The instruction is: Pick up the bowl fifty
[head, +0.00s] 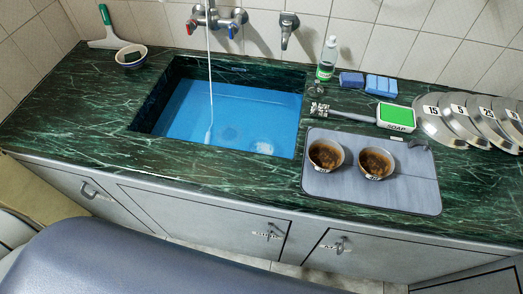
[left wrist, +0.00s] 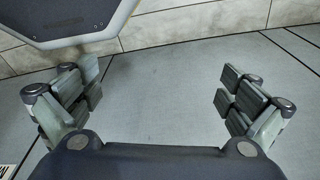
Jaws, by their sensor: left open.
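Two bowls with brown stained insides stand side by side on a grey mat (head: 420,195) at the right of the counter: a left bowl (head: 326,155) and a right bowl (head: 376,162). Each has a small label on its near side, too small for me to read, so I cannot tell which is fifty. My left gripper (left wrist: 160,92) is open and empty in the left wrist view, over a plain grey surface with no bowl between its fingers. It does not show in the head view. My right gripper is in neither view.
A sink (head: 235,108) holds blue water under a running tap (head: 212,18). Behind the mat are a brush (head: 340,114), a soap box (head: 396,117), a bottle (head: 327,60) and blue sponges (head: 380,86). Numbered plates (head: 440,122) overlap at right. Another bowl (head: 131,57) stands back left.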

